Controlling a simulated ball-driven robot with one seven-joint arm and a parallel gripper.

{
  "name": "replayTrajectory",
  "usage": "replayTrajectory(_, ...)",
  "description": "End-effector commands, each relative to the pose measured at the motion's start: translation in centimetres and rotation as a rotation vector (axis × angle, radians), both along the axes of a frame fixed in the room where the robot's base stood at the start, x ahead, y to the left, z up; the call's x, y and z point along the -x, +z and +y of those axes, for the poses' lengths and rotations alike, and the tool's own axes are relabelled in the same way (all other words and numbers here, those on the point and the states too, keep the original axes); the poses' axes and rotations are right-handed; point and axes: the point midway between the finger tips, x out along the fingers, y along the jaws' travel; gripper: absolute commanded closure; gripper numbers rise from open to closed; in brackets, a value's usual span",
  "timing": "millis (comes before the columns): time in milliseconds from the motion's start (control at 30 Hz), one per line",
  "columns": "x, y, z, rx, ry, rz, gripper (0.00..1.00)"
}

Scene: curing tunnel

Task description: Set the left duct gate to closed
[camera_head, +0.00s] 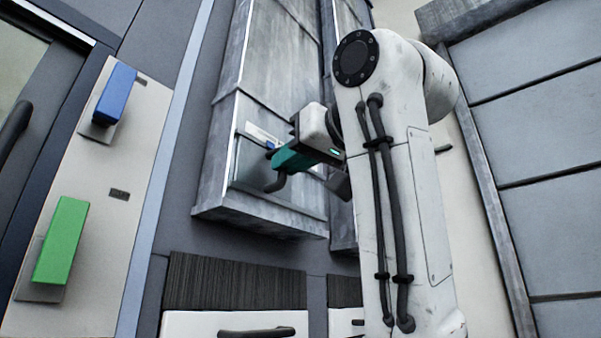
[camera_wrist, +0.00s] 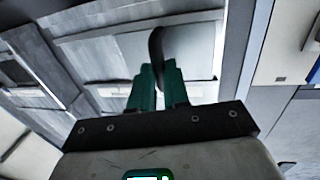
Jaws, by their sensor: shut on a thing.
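The left duct (camera_head: 262,75) is a grey metal shaft in the middle of the head view. Its gate (camera_head: 248,176) is a flat grey panel low on the duct's front, with a dark curved handle (camera_head: 276,184). My gripper (camera_head: 280,164) has teal fingers and is shut on this handle. In the wrist view, the handle (camera_wrist: 156,44) stands up from between the fingertips of my gripper (camera_wrist: 156,72), with the gate panel (camera_wrist: 108,56) behind it. The fingers hide part of the handle. I cannot tell the gate's exact position.
A second duct (camera_head: 344,238) stands just right, mostly hidden by my arm. A pale panel on the left carries a blue block (camera_head: 115,92) and a green block (camera_head: 61,240). Below the ducts are white drawer fronts with a dark handle (camera_head: 257,332).

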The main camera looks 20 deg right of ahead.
Motion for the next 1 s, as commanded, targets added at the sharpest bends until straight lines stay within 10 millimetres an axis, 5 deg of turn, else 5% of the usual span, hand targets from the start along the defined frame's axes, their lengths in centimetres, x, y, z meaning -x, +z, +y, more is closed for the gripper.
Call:
replayTrajectory(200,0.2,0.1,0.4,0.003,0.008,-0.004,1.00)
replayTrajectory(233,0.2,0.1,0.4,0.003,0.008,-0.004,0.82)
replayTrajectory(467,0.1,0.1,0.3,0.002,0.006,-0.003,0.60)
replayTrajectory(767,0.3,0.0,0.0,0.002,0.003,-0.002,0.59)
replayTrajectory(1000,3.5,-0.3,-1.0,0.000,0.003,-0.005,0.59)
